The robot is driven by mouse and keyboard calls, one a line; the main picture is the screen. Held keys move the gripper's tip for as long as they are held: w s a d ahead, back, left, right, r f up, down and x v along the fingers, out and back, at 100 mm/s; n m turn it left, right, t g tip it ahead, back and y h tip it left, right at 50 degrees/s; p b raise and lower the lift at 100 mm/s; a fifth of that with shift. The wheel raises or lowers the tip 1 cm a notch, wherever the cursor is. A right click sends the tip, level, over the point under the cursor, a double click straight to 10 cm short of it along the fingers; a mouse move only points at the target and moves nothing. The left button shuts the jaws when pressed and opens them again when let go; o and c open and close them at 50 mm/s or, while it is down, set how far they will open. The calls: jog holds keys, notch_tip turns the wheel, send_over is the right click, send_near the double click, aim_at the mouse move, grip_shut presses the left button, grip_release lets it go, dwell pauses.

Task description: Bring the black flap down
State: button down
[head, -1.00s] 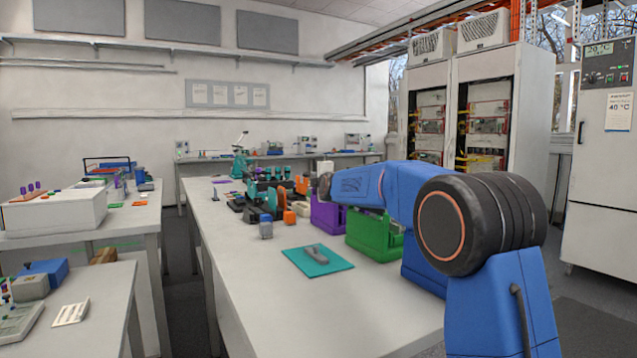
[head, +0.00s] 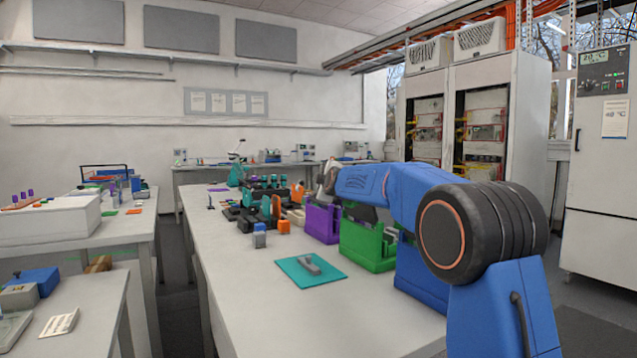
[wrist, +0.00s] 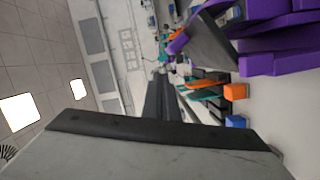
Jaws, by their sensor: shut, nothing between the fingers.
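In the wrist view a flat dark grey panel (wrist: 213,42), which looks like the black flap, stands at an angle beside a purple box (wrist: 275,42). My gripper (wrist: 161,76) is shut and empty, its dark fingers pointing away from the camera. The panel is right of the fingertips in that picture, and I see no contact. In the head view the purple box (head: 322,224) stands on the bench just below my gripper (head: 327,180). I cannot pick out the flap clearly there, as my arm covers much of that area.
A green box (head: 366,246) stands close beside the purple one, under my arm. A teal mat (head: 295,281) with a grey part lies on the bench (head: 270,328). An orange block (head: 283,228) and a blue-topped grey block (head: 259,237) stand left of the boxes. The bench front is clear.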

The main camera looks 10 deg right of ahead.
jog(key=shift+w+d+m, duration=0.15)
jog(key=shift+d+m, duration=0.25)
jog(key=shift+m, duration=0.6)
jog(key=shift+w+d+r+m+g+y, duration=0.15)
jog(key=shift+d+m+g+y, duration=0.4)
jog(key=shift+m, duration=0.75)
jog(key=shift+w+d+f+m+g, duration=0.15)
jog(key=shift+w+d+m, duration=0.05)
jog(key=shift+d+m, duration=0.3)
jog(key=shift+w+d+f+m+g, duration=0.1)
jog(key=shift+w+d+m, duration=0.05)
jog(key=shift+d+m, duration=0.3)
jog(key=m, duration=0.1)
jog(key=d, duration=0.1)
jog(key=d+f+m+y, duration=0.1)
jog(key=shift+w+d+m+g, duration=0.2)
jog(key=shift+w+m+g, duration=0.1)
jog(key=shift+w+m, duration=0.05)
jog(key=shift+w+d+f+m+y, duration=0.15)
jog(key=shift+d+f+m+y, duration=0.3)
jog(key=shift+m, duration=0.25)
jog(key=shift+w+d+f+m+y, duration=0.15)
jog(key=shift+d+f+m+y, duration=0.15)
jog(key=shift+d+f+m, duration=0.3)
jog(key=shift+a, duration=0.1)
jog(key=shift+r, duration=0.15)
